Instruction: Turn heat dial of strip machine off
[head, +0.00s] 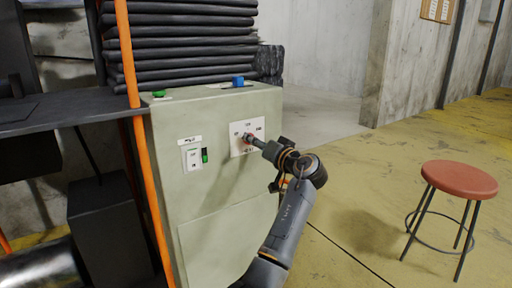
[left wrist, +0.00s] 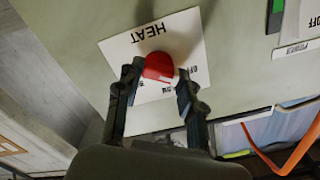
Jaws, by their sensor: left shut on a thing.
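The strip machine is a pale green cabinet (head: 230,195). A white heat plate (head: 258,127) is on its front, and the plate also shows in the left wrist view (left wrist: 187,28) with the word HEAT, seen upside down. The red heat dial (left wrist: 158,64) sits on this plate. My left gripper (head: 250,140) reaches the plate from the right in the head view. In the left wrist view its two fingers (left wrist: 157,82) are shut on the dial, one on each side. Small lettering lies partly hidden around the dial; I cannot read its setting surely. My right gripper is not in view.
A white switch plate (head: 192,158) with a green-marked switch is left of the heat plate. Green (head: 158,93) and blue (head: 238,81) buttons are on the machine's top. An orange post (head: 128,60) stands at its left. A red stool (head: 459,179) stands right, on open yellow floor.

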